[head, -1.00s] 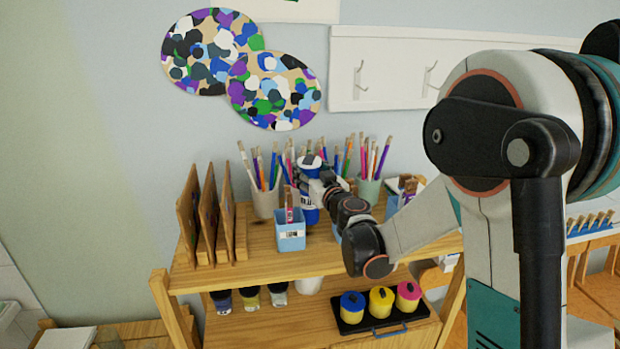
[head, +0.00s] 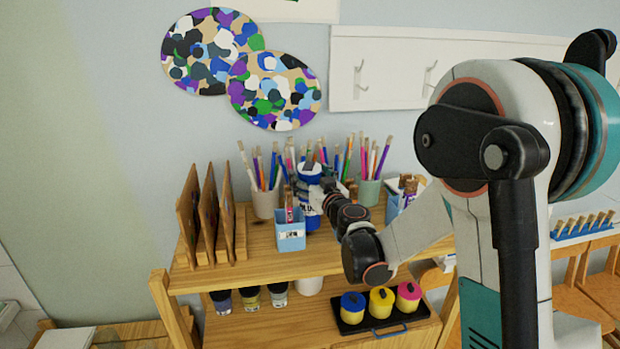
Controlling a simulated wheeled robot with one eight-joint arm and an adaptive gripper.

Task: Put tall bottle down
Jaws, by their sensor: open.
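The tall bottle (head: 311,205) is blue with a white label and shows in the head view on the wooden shelf's top board (head: 265,262), just behind and right of a light blue cup (head: 291,236). It looks upright. My gripper (head: 320,186) is open at the bottle's upper part, reaching in from the right. Its fingers are small and partly hidden, so I cannot tell whether they touch the bottle. The bottle's lower left edge is partly hidden by the cup.
Cups of brushes and pencils (head: 265,203) stand behind the bottle. Upright wooden boards (head: 210,222) stand at the left. A black tray (head: 352,327) with blue, yellow and pink-lidded pots is on the lower shelf, beside several dark jars. The top board's front is clear.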

